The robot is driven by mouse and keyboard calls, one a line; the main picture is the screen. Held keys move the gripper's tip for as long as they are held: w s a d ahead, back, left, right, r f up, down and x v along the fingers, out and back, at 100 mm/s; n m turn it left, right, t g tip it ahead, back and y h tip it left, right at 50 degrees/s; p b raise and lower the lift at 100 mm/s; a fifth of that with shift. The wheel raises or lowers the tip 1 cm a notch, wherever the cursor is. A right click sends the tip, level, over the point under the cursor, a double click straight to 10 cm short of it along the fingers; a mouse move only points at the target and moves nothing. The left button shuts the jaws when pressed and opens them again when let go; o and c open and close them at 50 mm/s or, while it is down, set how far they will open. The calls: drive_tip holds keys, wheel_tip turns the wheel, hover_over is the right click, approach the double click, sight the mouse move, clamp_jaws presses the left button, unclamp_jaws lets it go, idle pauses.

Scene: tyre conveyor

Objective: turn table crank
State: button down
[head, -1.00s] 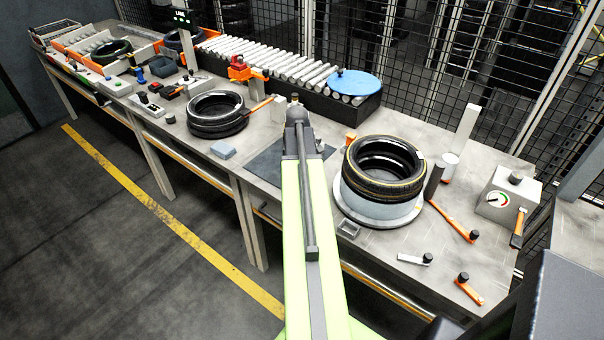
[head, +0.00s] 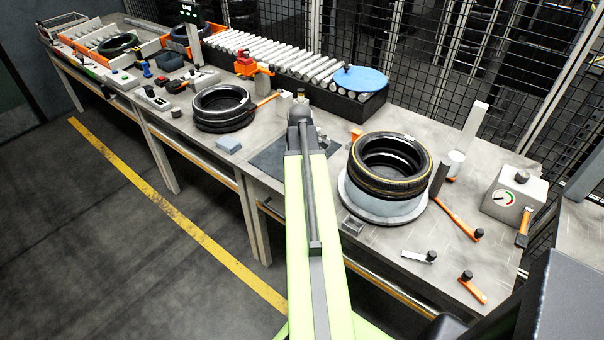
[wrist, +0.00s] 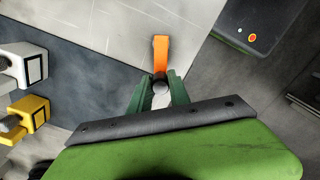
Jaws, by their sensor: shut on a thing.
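In the wrist view, my gripper (wrist: 159,88) has its green jaws closed around the dark round knob (wrist: 160,83) of a crank. The crank's orange arm (wrist: 161,52) runs up from the knob, over a pale surface. In the head view, my green arm reaches forward over the table (head: 265,188), and the gripper's jaws and the held knob cannot be made out there. A tyre (head: 390,165) lies on a round pale turntable (head: 385,208) right of my arm.
Orange levers with dark knobs (head: 458,219) (head: 474,288) lie on the right of the table, near a gauge box (head: 513,195). Other tyres (head: 223,107) and a roller conveyor (head: 275,57) stand farther left and back. Yellow and grey blocks (wrist: 25,117) show in the wrist view.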

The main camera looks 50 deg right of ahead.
drive_tip(key=c, duration=1.2)
unclamp_jaws()
drive_tip(key=shift+r, duration=0.1)
wheel_tip(320, 180, up, 17)
drive_tip(key=p, duration=1.7)
drive_tip(key=shift+r, duration=0.15)
